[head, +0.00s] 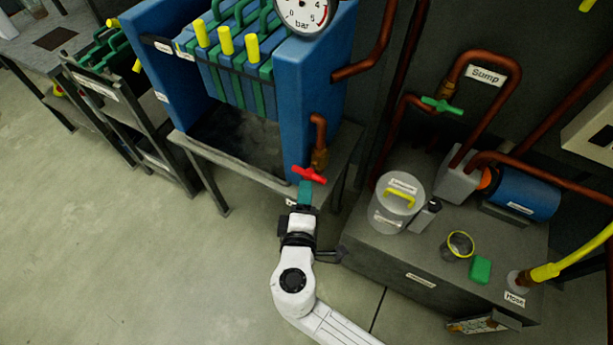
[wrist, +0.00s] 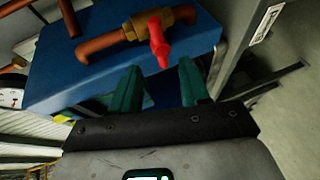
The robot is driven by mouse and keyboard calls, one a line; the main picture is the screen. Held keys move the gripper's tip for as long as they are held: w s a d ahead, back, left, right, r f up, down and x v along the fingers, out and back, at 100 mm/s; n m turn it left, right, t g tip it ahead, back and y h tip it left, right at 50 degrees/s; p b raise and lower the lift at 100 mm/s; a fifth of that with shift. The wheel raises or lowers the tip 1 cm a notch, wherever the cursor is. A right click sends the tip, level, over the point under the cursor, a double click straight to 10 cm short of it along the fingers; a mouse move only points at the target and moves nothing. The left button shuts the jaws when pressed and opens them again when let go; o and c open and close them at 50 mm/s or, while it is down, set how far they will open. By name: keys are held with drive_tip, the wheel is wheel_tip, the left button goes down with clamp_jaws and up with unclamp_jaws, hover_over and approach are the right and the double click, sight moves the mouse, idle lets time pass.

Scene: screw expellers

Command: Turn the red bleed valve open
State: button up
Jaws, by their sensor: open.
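The red bleed valve handle (head: 309,175) sits on a brass valve body (head: 320,158) on a copper pipe at the right side of the blue press. In the wrist view the red handle (wrist: 158,42) sticks out from the brass body (wrist: 180,14) toward my gripper. My gripper (head: 306,186) has green fingers and is just below the handle in the head view. In the wrist view my gripper (wrist: 156,70) is open, with the handle's tip near the gap between the fingertips. I cannot tell whether a finger touches the handle.
The blue press frame (head: 315,90) and its table (head: 240,165) stand close behind the valve. A grey tank (head: 375,245) with a lidded pot (head: 399,200), a cup (head: 458,246) and a green block (head: 480,269) stands to the right. The floor at left is clear.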

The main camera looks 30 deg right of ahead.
sight(307, 176)
drive_tip(key=x, duration=0.6)
drive_tip(key=shift+w+d, duration=0.15)
drive_tip(key=shift+w, duration=0.15)
drive_tip(key=shift+c, duration=0.4)
clamp_jaws()
